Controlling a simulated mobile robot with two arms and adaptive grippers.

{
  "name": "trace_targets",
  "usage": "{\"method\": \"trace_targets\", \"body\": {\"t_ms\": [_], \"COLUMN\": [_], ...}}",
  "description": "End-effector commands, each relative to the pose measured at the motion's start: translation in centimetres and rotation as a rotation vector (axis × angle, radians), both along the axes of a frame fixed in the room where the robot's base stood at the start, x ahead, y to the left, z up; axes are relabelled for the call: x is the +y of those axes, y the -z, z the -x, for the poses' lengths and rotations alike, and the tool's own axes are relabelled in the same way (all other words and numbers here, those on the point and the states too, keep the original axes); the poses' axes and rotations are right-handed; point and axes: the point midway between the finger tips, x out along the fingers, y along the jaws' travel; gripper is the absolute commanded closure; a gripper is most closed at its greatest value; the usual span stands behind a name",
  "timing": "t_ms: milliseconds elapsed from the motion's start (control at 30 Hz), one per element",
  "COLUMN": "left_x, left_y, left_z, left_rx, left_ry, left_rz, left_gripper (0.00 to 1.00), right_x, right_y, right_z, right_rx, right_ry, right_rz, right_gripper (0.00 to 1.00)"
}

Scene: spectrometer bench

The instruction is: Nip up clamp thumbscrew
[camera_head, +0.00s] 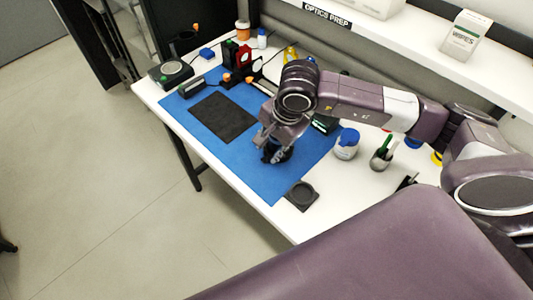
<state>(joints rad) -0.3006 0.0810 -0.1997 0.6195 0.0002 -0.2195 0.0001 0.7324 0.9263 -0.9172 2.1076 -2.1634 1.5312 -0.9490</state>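My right gripper (274,155) hangs over the right part of the blue mat (262,182), pointing down at the end of my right arm. Its dark fingers are small and partly covered by the wrist, so their opening cannot be told. Small orange knobs (250,79) show on the dark hardware at the back of the mat, beside a red-and-black mount (244,57). Which of these is the clamp thumbscrew cannot be told. The gripper is well apart from them, nearer the front. My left gripper is not in view.
A black pad (223,117) lies on the mat. A blue-lidded jar (346,144) and a cup with a green-handled tool (381,159) stand right. A balance-like device (171,73) is at the left corner.

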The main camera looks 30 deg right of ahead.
Motion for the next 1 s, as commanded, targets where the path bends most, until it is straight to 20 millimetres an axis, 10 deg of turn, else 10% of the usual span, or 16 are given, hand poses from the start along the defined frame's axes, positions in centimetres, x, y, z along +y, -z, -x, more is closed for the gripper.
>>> {"method": "trace_targets", "body": {"t_ms": [333,1000], "left_x": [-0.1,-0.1], "left_y": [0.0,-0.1], "left_z": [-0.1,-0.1], "left_rx": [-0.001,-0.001], "left_ry": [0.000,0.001], "left_rz": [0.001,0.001], "left_gripper": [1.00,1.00], "right_x": [-0.6,-0.6], "right_y": [-5.9,-6.7], "right_z": [1.4,1.6], "right_rx": [-0.003,-0.001], "right_ry": [0.002,0.001], "right_rz": [-0.001,-0.001], "right_gripper": [0.71,0.71]}}
